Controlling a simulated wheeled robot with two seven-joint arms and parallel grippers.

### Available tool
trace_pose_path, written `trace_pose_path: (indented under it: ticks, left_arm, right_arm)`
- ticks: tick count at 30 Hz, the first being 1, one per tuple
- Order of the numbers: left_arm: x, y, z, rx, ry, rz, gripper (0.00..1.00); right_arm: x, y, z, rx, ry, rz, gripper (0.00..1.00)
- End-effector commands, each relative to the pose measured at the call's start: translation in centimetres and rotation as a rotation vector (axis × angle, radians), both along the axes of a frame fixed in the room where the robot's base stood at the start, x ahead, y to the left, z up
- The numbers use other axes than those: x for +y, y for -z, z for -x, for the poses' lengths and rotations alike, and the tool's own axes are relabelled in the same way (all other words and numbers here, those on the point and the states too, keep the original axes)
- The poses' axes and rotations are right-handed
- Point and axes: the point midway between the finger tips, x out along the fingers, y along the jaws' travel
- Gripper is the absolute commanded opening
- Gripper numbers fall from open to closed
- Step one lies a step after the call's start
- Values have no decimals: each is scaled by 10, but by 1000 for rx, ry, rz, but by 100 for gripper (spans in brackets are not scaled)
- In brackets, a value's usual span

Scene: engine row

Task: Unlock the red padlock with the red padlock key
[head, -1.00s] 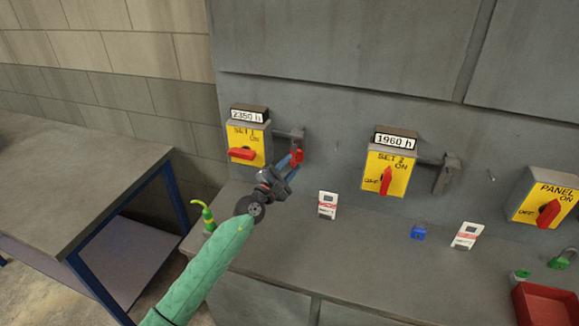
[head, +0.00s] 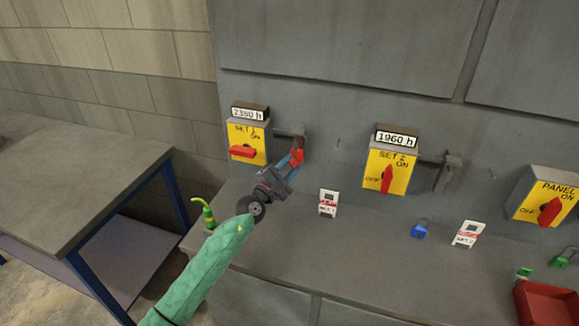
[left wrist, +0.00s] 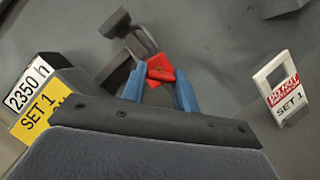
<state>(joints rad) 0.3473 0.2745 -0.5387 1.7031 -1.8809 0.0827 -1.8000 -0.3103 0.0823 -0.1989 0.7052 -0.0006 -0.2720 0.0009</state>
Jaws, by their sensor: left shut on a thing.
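My left gripper (head: 293,163) reaches in from the left to the grey hasp (head: 286,133) beside the SET 1 switch box (head: 246,133). In the left wrist view its blue fingertips (left wrist: 160,88) are shut on a small red piece with a dark mark, apparently the red padlock key (left wrist: 159,68). The key is just in front of the hasp. My right gripper is out of view.
A blue padlock (head: 419,229) and white tags (head: 328,203) stand on the grey ledge (head: 350,260). A SET 2 box (head: 389,170), a PANEL box (head: 543,205), green padlocks and a red bin (head: 545,300) are to the right. A workbench (head: 70,190) is at left.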

Motion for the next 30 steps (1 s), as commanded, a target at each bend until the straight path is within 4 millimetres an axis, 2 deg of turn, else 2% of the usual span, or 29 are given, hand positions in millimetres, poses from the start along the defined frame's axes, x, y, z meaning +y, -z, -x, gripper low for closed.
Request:
trace_pose_path:
  ticks: [1, 12, 30]
  left_arm:
    - [0, 5, 0, 0, 0, 0, 9]
    - [0, 16, 0, 0, 0, 0, 9]
    - [0, 19, 0, -1, -1, 1, 9]
  right_arm:
    - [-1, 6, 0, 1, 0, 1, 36]
    - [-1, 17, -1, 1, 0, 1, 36]
    - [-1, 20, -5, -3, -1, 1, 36]
